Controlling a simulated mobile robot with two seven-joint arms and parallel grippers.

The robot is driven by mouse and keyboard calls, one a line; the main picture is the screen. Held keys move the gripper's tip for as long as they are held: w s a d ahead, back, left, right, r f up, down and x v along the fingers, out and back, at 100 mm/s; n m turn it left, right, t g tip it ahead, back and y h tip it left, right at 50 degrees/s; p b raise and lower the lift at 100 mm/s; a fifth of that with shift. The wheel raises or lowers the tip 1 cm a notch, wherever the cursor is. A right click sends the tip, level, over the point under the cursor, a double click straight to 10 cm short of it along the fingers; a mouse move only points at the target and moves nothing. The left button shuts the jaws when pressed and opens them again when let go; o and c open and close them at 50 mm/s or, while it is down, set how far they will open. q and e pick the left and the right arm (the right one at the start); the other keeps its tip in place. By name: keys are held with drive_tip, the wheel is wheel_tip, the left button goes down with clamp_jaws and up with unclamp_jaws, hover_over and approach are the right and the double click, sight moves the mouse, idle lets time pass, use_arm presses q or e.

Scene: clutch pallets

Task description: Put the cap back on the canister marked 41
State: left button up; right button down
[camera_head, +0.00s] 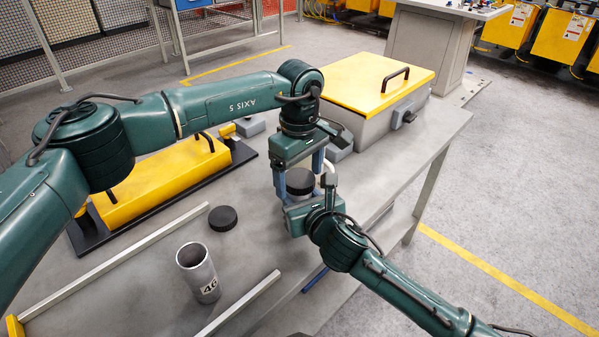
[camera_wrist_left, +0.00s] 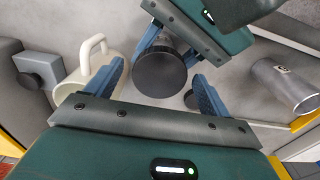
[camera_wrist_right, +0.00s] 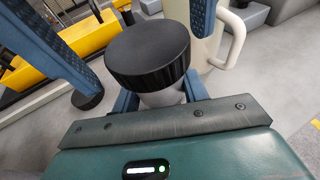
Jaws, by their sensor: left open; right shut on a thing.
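A canister (camera_wrist_right: 165,97) with a ribbed black cap (camera_wrist_right: 150,50) on its top is held in my right gripper (camera_head: 303,192). Its number is hidden, and I cannot tell whether it touches the table. My left gripper (camera_head: 297,176) is open above it, its blue fingers on either side of the black cap (camera_wrist_left: 160,75) and apart from it in the left wrist view. An open, capless metal canister (camera_head: 197,274) stands at the front, its label seemingly reading 40. A loose black cap (camera_head: 223,218) lies flat on the table behind it.
A cream mug (camera_wrist_left: 95,65) stands close beside the held canister. A yellow fixture (camera_head: 160,185) on a black base lies at the left. A grey box with a yellow lid (camera_head: 372,85) stands at the back right. Pale rails (camera_head: 115,262) flank the open canister.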

use_arm(q)
wheel_tip(320, 180, up, 12)
idle(0.7)
use_arm(e)
drive_tip(key=c, duration=0.7)
unclamp_jaws()
use_arm(q)
drive_tip(key=shift+r+p, duration=0.55)
drive_tip(key=shift+p, duration=0.05)
use_arm(e)
drive_tip(key=v, duration=1.3)
drive_tip(key=shift+s, duration=0.15)
